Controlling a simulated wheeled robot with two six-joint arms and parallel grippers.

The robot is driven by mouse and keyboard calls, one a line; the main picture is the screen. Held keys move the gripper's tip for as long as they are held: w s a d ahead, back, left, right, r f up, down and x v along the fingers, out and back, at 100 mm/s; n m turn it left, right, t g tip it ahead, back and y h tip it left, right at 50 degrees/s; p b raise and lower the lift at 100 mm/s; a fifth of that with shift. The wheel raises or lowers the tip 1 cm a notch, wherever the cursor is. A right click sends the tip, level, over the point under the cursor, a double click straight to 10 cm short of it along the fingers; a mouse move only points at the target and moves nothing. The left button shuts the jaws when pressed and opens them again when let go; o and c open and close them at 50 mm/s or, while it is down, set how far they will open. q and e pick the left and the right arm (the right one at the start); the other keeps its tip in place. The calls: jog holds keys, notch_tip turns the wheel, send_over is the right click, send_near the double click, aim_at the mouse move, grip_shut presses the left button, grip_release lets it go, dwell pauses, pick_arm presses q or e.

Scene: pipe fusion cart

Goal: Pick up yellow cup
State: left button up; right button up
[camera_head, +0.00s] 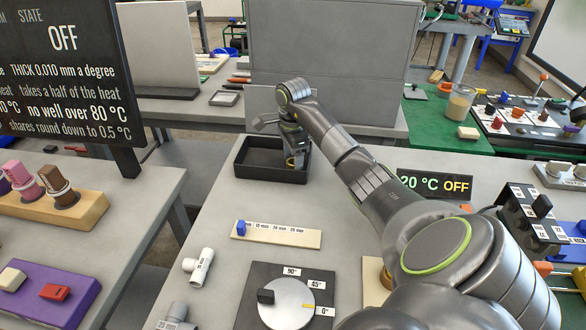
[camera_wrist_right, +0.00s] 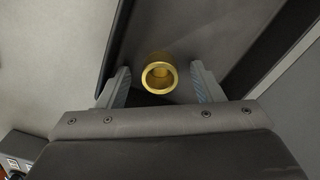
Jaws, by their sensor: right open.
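The yellow cup (camera_wrist_right: 159,76) is a small brass-coloured ring-shaped cup with an open top. In the right wrist view it stands in the black tray, between my right gripper's two fingers, with a gap on each side. In the head view my right gripper (camera_head: 296,161) reaches down into the black tray (camera_head: 250,171), and the cup is hidden behind it there. The right gripper is open and holds nothing. My left gripper is not in view.
A grey cabinet (camera_head: 330,50) stands behind the tray. In front are a wooden strip with a blue slider (camera_head: 285,239), a white pipe tee (camera_head: 199,266) and an angle dial (camera_head: 286,303). A temperature display (camera_head: 434,187) stands to the right.

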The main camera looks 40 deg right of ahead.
jog(key=shift+f, duration=0.2)
jog(key=c, duration=1)
jog(key=shift+c, duration=0.4)
jog(key=shift+r, duration=0.2)
